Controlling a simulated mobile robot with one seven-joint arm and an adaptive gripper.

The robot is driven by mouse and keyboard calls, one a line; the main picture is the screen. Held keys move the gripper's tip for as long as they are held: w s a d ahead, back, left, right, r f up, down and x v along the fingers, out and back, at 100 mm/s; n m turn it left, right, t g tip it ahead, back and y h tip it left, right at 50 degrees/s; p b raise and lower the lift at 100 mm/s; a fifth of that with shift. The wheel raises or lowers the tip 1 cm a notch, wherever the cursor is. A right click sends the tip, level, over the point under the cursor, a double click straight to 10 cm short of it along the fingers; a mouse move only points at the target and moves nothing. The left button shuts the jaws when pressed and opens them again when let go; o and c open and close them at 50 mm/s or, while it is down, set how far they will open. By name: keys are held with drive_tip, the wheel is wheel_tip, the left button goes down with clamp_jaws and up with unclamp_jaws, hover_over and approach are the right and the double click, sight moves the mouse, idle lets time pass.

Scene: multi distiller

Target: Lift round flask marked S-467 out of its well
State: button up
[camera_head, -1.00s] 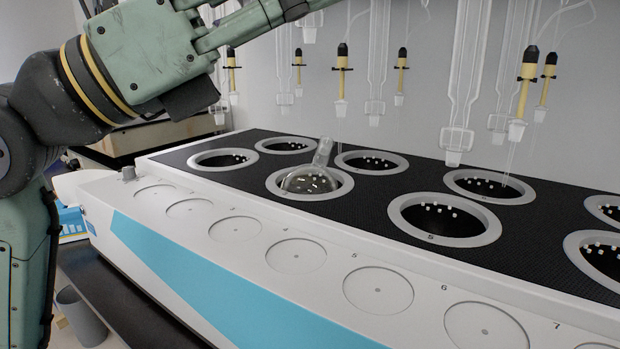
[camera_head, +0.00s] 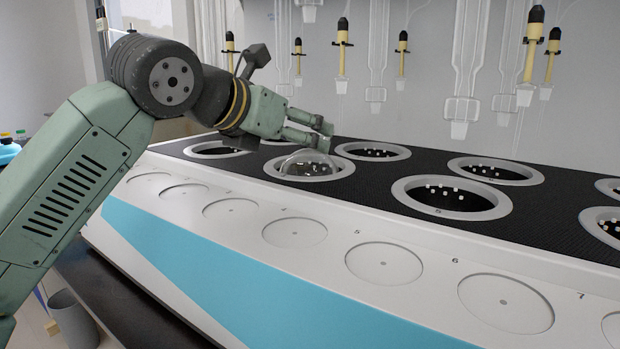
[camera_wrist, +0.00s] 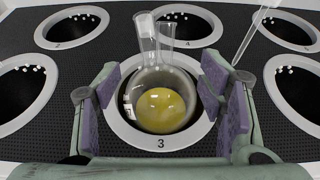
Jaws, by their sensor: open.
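The round glass flask (camera_wrist: 160,95) sits in the well marked 3 (camera_wrist: 161,143), with yellow liquid in its bulb and its necks leaning toward the top of the wrist view. A small white label shows at its left side, but I cannot read it. In the head view the flask's clear dome (camera_head: 308,161) rises above the well's pale ring. My gripper (camera_wrist: 165,105) is open, with one purple-padded finger on each side of the flask. In the head view my gripper (camera_head: 322,135) is at the flask's neck, which it hides.
Other wells, such as well 2 (camera_wrist: 70,28) and well 4 (camera_wrist: 187,26), hold small white pieces and no flask. Glass tubes and yellow-and-black fittings (camera_head: 342,50) hang above. One glass tip (camera_wrist: 247,45) hangs near the right finger. The white sloped front (camera_head: 250,225) is clear.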

drive_tip(key=x, duration=0.5)
drive_tip(key=shift+d, duration=0.1)
drive_tip(key=shift+c, duration=0.5)
